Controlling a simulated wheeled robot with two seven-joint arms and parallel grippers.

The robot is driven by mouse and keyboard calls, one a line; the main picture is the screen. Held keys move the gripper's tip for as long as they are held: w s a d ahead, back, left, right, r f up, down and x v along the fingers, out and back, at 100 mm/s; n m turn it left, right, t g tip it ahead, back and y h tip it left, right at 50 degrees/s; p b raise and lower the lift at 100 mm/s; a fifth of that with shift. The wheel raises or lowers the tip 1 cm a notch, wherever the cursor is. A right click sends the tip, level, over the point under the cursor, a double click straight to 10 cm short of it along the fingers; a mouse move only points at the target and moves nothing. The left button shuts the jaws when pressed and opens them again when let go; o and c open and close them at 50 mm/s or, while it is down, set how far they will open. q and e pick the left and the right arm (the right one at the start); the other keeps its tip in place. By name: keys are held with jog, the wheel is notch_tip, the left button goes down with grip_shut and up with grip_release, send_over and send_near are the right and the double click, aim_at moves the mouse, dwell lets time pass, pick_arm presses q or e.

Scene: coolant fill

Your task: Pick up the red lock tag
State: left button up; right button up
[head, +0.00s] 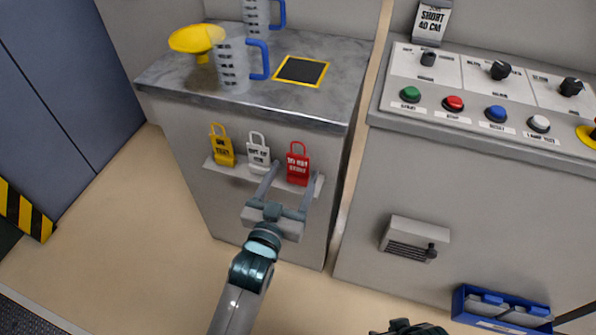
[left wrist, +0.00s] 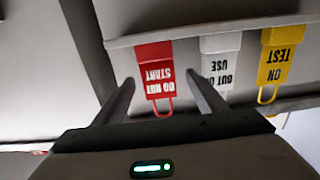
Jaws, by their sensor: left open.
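The red lock tag (head: 298,169), lettered "DO NOT START" with a loop on top, is the rightmost of three tags on a small ledge (head: 228,173) on the cabinet front. It also shows in the left wrist view (left wrist: 155,72), upside down. My left gripper (head: 294,177) is open in front of the ledge. In the left wrist view its fingers (left wrist: 161,78) stand on either side of the red tag with gaps, the right finger close to the white tag (left wrist: 217,62). I cannot tell exact depth.
A yellow tag (head: 222,147) stands left of the white one. Above, the grey worktop (head: 180,80) holds measuring jugs (head: 233,65), a yellow funnel (head: 197,39) and a yellow-edged black square (head: 301,71). A button panel (head: 475,100) is at right. Floor before the cabinet is clear.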

aim_at(298, 168)
pick_arm(q)
jog(key=shift+x, duration=1.85)
jog(key=shift+s+d, duration=0.1)
jog(key=shift+d, duration=0.05)
jog(key=c, duration=1.1)
